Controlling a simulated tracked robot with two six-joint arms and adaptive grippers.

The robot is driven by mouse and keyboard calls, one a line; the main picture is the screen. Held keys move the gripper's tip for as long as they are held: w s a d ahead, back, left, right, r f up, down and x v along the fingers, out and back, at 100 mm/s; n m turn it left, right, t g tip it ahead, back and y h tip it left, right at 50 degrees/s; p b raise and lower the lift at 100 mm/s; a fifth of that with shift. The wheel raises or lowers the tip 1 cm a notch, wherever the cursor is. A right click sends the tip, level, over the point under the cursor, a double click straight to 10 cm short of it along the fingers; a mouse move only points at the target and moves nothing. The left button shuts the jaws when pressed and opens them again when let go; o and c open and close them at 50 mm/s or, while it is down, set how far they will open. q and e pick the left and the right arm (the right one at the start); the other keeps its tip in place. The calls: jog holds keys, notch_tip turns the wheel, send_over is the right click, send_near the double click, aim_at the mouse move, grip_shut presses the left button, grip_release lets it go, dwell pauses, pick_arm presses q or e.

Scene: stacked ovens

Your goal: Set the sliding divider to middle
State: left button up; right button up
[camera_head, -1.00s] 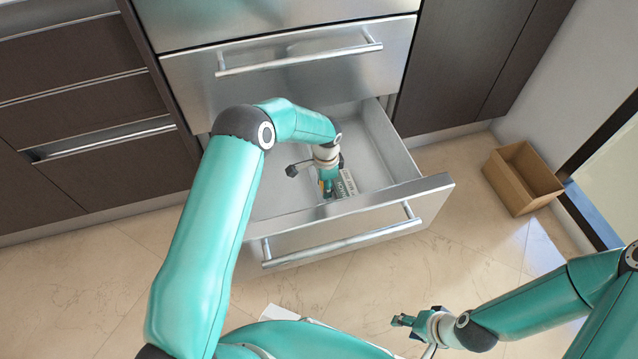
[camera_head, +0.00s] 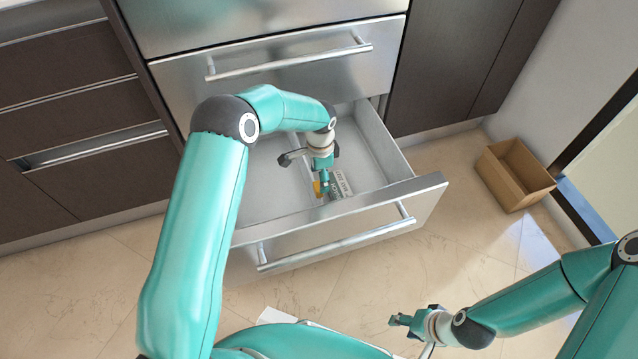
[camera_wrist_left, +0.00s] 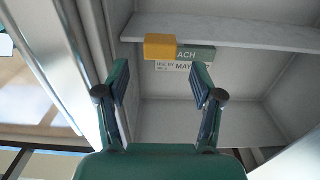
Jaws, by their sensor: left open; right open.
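The sliding divider (camera_wrist_left: 240,34) is a thin pale panel inside the open drawer (camera_head: 420,188). In the head view it runs back to front (camera_head: 298,158), partly hidden by my left gripper. A yellow block (camera_wrist_left: 160,46) sits at the divider; it also shows in the head view (camera_head: 317,187). My left gripper (camera_head: 325,188) reaches down into the drawer beside the yellow block. In the wrist view its fingers (camera_wrist_left: 160,70) are spread with nothing between them, and the block lies beyond the tips. My right gripper (camera_head: 398,320) is open and empty, outside the drawer at lower right.
A closed steel drawer (camera_head: 290,65) is above. A cardboard box (camera_head: 513,176) stands on the floor at right. The floor ahead of the drawer is mostly clear.

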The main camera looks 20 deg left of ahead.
pick_arm(q)
notch_tip(320, 180, up, 6)
jog(key=shift+r, duration=0.25)
dwell(0.4)
